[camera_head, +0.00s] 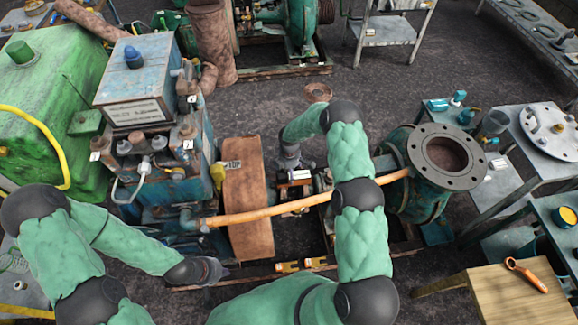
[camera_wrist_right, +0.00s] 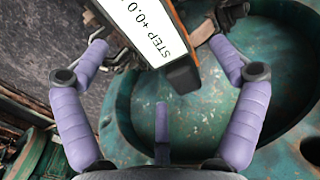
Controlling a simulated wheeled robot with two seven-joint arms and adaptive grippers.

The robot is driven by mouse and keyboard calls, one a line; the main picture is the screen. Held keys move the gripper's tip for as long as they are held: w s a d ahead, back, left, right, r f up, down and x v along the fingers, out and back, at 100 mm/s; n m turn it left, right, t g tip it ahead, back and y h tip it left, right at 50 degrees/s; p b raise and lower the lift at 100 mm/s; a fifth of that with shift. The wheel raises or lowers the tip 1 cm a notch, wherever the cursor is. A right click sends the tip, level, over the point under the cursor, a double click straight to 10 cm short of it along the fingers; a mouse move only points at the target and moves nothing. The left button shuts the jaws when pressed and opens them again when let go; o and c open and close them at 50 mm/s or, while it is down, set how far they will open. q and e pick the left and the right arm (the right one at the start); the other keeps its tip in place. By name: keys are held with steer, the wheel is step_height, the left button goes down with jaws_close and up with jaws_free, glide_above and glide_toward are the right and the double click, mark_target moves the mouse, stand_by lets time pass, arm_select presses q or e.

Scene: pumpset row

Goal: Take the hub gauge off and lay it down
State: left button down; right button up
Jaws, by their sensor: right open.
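The hub gauge has a white display (camera_wrist_right: 142,32) reading "STEP +0.0", an orange edge and a dark end block; its far part is cut off by the frame. In the head view a small white-faced device (camera_head: 298,175), which looks like this gauge, sits at the coupling between engine and pump. My right gripper (camera_wrist_right: 158,48) is open, with the gauge between its spread fingers and no clear contact. In the head view it is partly hidden by my right arm (camera_head: 290,160). My left gripper (camera_head: 215,270) is low, left of centre; its finger opening is unclear.
An orange-brown pipe (camera_head: 290,205) crosses from the blue engine (camera_head: 150,100) to the teal pump (camera_head: 408,200). A rusty guard (camera_head: 246,205) stands left of the coupling. A wooden table (camera_head: 515,305) with an orange tool (camera_head: 525,273) stands lower right. Small yellow pieces (camera_head: 287,267) lie on the frame.

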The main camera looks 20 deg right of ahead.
steer(key=shift+f+b, duration=0.6)
steer(key=shift+f, duration=1.85)
steer(key=c, duration=1.6)
steer(key=shift+r, duration=0.1)
steer(key=shift+r, duration=0.15)
steer(key=shift+c, duration=0.9)
steer(key=shift+r+p, duration=0.3)
steer(key=shift+r, duration=0.15)
steer(key=shift+r+p, duration=0.35)
steer(key=shift+r, duration=0.55)
